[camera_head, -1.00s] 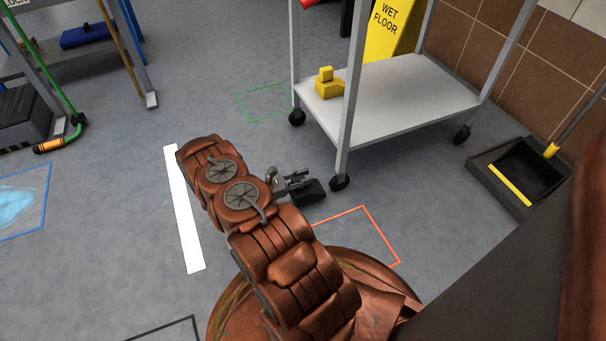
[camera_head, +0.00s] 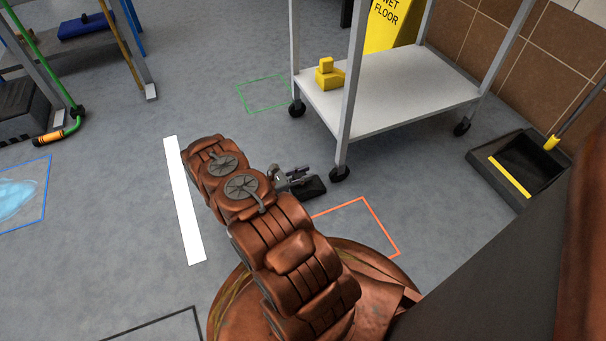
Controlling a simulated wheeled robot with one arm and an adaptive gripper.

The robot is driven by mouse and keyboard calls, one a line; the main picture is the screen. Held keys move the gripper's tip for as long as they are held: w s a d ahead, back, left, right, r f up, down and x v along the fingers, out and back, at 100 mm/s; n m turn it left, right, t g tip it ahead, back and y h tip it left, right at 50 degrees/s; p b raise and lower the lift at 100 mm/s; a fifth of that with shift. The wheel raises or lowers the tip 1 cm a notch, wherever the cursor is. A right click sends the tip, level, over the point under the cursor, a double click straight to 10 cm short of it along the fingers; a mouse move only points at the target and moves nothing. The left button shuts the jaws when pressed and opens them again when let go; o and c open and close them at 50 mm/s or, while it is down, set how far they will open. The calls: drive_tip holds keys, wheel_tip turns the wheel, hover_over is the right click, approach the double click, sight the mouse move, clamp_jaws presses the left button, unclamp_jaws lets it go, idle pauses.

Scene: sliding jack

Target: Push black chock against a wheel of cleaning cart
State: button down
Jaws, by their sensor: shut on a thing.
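The black chock (camera_head: 313,187) is low at the floor, just left of the cleaning cart's near wheel (camera_head: 340,174), with a small gap between them. My gripper (camera_head: 298,180) is shut on the chock; my arm hides part of the gripper from above. The cleaning cart (camera_head: 400,96) is a grey-white shelf on metal posts with black caster wheels. Another wheel (camera_head: 297,109) is at its far left corner and one (camera_head: 462,128) at its right. A yellow chock-like block (camera_head: 330,75) rests on the cart's shelf.
An orange floor outline (camera_head: 365,222) lies right of my arm, a green one (camera_head: 262,93) by the far left wheel. A black dustpan (camera_head: 520,170) lies at right. A white strip (camera_head: 183,200) marks the floor at left. The floor left of the cart is open.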

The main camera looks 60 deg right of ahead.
sight(293, 178)
drive_tip(key=shift+p+x, duration=0.9)
drive_tip(key=shift+x, duration=1.15)
idle(1.5)
drive_tip(key=c, duration=0.8)
unclamp_jaws()
drive_tip(key=shift+f, duration=0.15)
drive_tip(key=shift+w+a, duration=0.1)
drive_tip(key=v, duration=1.2)
